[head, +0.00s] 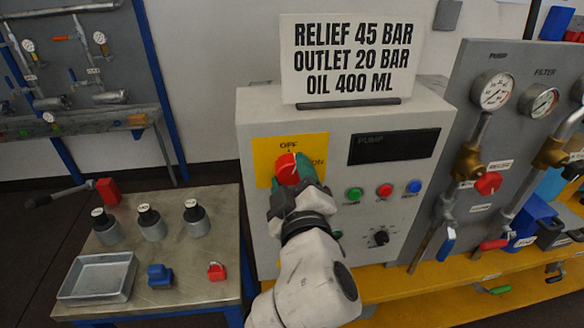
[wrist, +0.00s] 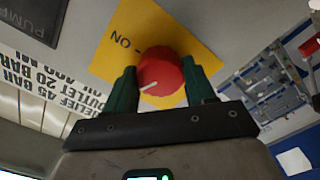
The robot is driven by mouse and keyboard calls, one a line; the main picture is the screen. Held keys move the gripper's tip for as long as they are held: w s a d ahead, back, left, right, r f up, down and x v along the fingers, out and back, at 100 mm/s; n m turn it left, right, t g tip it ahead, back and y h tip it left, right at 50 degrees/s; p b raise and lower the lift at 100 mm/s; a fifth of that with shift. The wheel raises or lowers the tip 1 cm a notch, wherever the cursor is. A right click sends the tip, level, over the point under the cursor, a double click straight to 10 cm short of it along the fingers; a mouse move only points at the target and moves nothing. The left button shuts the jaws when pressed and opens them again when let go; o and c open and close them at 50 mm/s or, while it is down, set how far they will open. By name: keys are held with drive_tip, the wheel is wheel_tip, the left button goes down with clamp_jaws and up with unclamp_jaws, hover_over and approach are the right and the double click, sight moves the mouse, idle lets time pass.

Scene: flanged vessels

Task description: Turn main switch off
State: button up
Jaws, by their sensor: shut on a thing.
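The main switch is a red round knob (head: 286,169) on a yellow plate (head: 262,152) at the upper left of the grey control box. OFF is printed above it and ON to its right. My gripper (head: 292,171) is shut on the knob, with a green finger on either side. In the wrist view the red knob (wrist: 161,73) sits between the two fingertips (wrist: 159,80), and its white mark points to the lower left. ON shows there at the upper left; the OFF label is hidden. I cannot tell the knob's exact setting.
The control box (head: 262,115) carries a sign (head: 350,88), a dark display (head: 393,146), green, red and blue buttons (head: 384,190) and a black dial (head: 380,238). A gauge panel (head: 470,75) stands right. A side table (head: 205,290) at left holds a tray, weights and small parts.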

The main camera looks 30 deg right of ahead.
drive_tip(key=shift+n+p, duration=1.25)
drive_tip(key=shift+n, duration=0.95)
drive_tip(key=o, duration=1)
drive_tip(key=shift+o, duration=0.2)
drive_tip(key=shift+s, duration=0.1)
drive_tip(key=b+v, duration=0.2)
drive_tip(key=v, duration=0.8)
drive_tip(key=shift+s+a+b, duration=0.15)
drive_tip(key=shift+s+b, duration=0.15)
drive_tip(key=shift+b, duration=0.1)
drive_tip(key=shift+f, duration=0.1)
